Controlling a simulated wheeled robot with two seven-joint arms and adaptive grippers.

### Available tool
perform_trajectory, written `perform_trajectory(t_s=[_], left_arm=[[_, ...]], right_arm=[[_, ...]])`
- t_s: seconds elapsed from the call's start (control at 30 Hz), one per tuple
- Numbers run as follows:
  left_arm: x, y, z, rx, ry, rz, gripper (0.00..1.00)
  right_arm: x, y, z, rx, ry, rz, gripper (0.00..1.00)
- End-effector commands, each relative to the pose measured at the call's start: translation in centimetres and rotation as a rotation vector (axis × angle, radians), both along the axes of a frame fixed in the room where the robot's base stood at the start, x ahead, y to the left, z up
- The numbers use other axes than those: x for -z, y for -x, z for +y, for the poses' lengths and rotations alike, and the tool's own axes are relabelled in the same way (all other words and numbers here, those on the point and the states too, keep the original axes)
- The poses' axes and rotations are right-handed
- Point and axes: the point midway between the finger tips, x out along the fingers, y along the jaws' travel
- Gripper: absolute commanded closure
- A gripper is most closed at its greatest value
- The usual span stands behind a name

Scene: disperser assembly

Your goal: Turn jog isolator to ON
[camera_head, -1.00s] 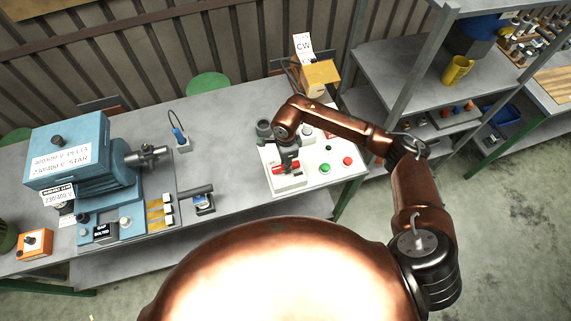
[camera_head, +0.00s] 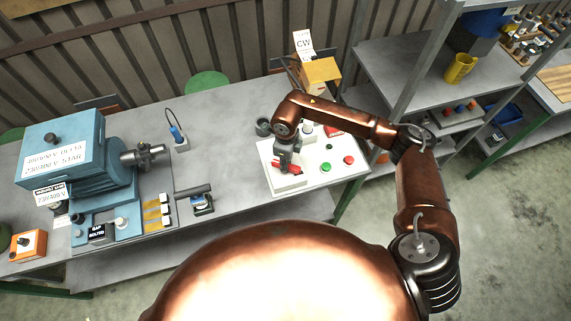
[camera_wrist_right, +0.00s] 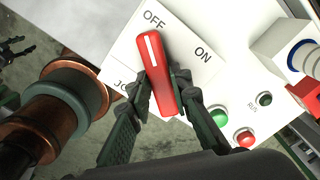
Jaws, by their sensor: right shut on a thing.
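The jog isolator is a red handle (camera_wrist_right: 158,75) on a white block marked OFF and ON; its white line points toward OFF in the right wrist view. In the head view the red handle (camera_head: 289,169) shows on the white control panel (camera_head: 290,183), partly hidden by my gripper. My right gripper (camera_wrist_right: 161,100) has its two dark fingers on either side of the handle and is shut on it. It also shows in the head view (camera_head: 285,163), coming down from above. My left gripper is out of view.
Green (camera_wrist_right: 219,117) and red (camera_wrist_right: 244,138) buttons sit close to the right finger. A grey-white box with a blue ring (camera_wrist_right: 300,57) stands at the right. In the head view, a blue motor (camera_head: 65,155) stands at the left of the table, and a yellow box (camera_head: 320,74) behind the panel.

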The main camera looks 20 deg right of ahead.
Motion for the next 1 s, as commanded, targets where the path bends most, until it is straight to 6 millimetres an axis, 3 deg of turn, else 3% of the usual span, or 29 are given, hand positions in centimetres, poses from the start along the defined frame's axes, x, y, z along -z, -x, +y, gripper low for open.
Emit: perform_trajectory(t_s=[0.6,1.0], left_arm=[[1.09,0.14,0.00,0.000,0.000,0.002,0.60],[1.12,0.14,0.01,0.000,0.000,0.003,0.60]], right_arm=[[-0.03,-0.06,-0.07,0.581,0.001,-0.001,1.00],[-0.06,-0.04,-0.05,0.852,0.001,-0.001,1.00]])
